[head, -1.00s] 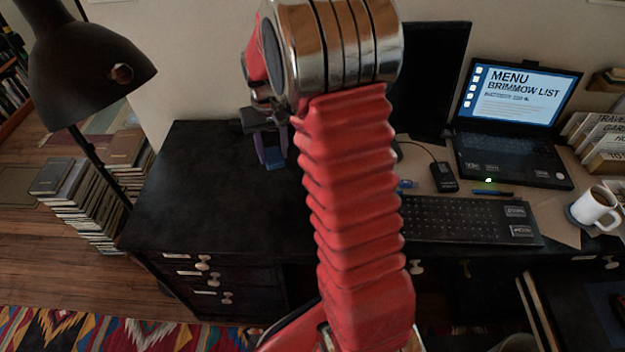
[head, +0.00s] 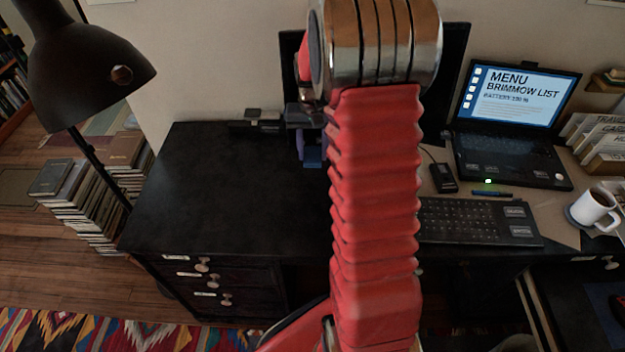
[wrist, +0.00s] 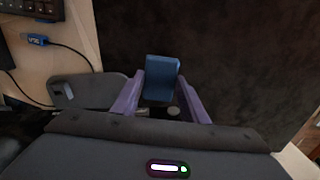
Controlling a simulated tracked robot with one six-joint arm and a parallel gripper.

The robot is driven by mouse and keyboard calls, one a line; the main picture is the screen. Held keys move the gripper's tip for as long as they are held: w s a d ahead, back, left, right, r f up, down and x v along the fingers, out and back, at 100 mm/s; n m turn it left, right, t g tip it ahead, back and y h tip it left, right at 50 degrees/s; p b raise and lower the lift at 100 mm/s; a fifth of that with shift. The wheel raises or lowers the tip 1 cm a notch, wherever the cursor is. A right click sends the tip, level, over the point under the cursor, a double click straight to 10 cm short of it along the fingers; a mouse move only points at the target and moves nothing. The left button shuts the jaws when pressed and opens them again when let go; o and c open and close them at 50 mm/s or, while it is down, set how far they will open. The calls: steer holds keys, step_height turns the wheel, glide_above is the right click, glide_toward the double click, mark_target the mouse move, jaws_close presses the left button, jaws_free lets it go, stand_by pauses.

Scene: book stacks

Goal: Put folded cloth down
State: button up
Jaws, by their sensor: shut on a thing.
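The folded cloth (wrist: 162,78) is a small blue block-like piece in the wrist view. It sits between the two purple fingers of my gripper (wrist: 160,98), which are shut on it. Beyond it is the dark desk top (wrist: 230,60); I cannot tell how high the cloth is above it. In the head view, my gripper (head: 311,150) is over the back part of the black desk, left of my red arm.
The desk's left part (head: 210,200) is clear. A small dark object (head: 258,121) lies at its back edge. To the right are a keyboard (head: 475,222), a laptop (head: 510,125) and a mug (head: 593,206). A black lamp (head: 90,70) stands at the left.

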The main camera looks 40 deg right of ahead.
glide_above(312, 181)
steer(key=shift+s+f, duration=0.15)
steer(key=shift+f, duration=2.85)
steer(key=shift+f, duration=1.9)
steer(key=o, duration=1.1)
step_height(312, 181, up, 12)
steer(key=shift+f, duration=0.1)
